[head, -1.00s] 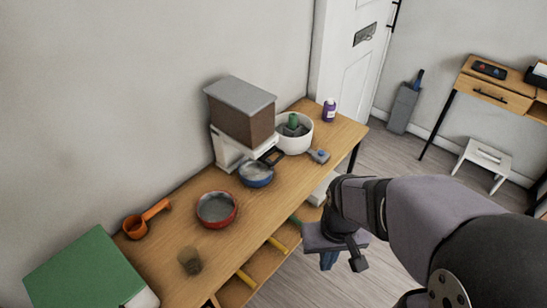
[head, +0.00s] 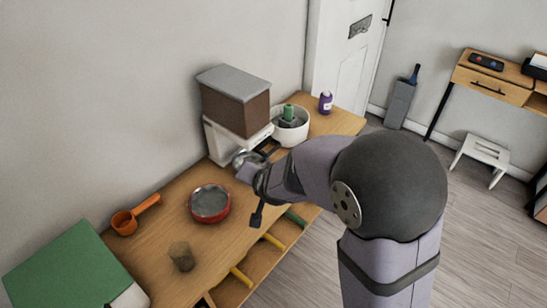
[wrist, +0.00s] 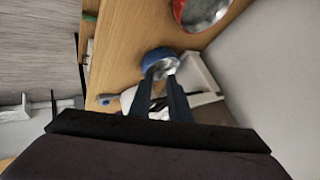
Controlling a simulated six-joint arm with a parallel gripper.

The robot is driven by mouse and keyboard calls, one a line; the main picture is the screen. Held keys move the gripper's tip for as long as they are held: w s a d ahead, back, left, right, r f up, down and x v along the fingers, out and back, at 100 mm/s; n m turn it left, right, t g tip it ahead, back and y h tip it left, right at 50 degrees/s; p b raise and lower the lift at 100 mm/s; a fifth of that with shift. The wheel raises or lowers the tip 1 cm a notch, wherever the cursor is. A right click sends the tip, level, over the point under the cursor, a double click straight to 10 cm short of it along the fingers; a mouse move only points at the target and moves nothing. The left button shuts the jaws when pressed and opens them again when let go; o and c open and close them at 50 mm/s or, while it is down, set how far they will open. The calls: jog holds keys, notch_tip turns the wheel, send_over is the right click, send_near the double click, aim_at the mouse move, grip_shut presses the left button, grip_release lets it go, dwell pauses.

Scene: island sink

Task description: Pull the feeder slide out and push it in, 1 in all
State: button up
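The feeder has a brown body (head: 238,108), a grey lid and a white base, and stands against the wall at the back of the wooden table. Its slide (head: 266,147) is a small dark piece low at the front, mostly hidden by my arm. In the wrist view, the white base (wrist: 198,75) is right of my fingers. My gripper (wrist: 160,76) points down in front of the feeder, with its two dark fingers apart and nothing clearly held. The blue bowl (wrist: 157,61) shows just beyond the fingertips; I cannot tell whether they touch it.
A red bowl (head: 210,203), an orange scoop (head: 133,216), a glass (head: 182,257) and a green-topped box (head: 68,270) are at the left. A white pot (head: 291,128) and a purple bottle (head: 326,102) are right of the feeder. Yellow and green bars project below the table's front.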

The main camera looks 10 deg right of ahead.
aim_at(272, 152)
jog(key=w+a+m+t+h+b, duration=0.3)
jog(key=w+m+t, duration=0.1)
jog(key=w+m, duration=0.15)
jog(key=d+m+h+b, duration=0.2)
jog(key=d+m+h, duration=0.1)
jog(key=d+m+t+h+b, duration=0.1)
jog(key=d+m+h, duration=0.1)
jog(key=shift+w+f+b, duration=0.2)
jog(key=shift+w+b, duration=0.15)
jog(key=shift+m+h, duration=0.25)
jog(key=shift+h, duration=0.05)
jog(key=shift+d+r+p+x, duration=0.15)
jog(key=shift+p+x, duration=0.1)
jog(key=shift+x, duration=1.6)
jog(key=shift+d+r+p+x, duration=0.1)
jog(key=shift+d+p+x, duration=0.1)
jog(key=shift+x, duration=1.65)
jog(key=shift+s, duration=0.1)
grip_shut()
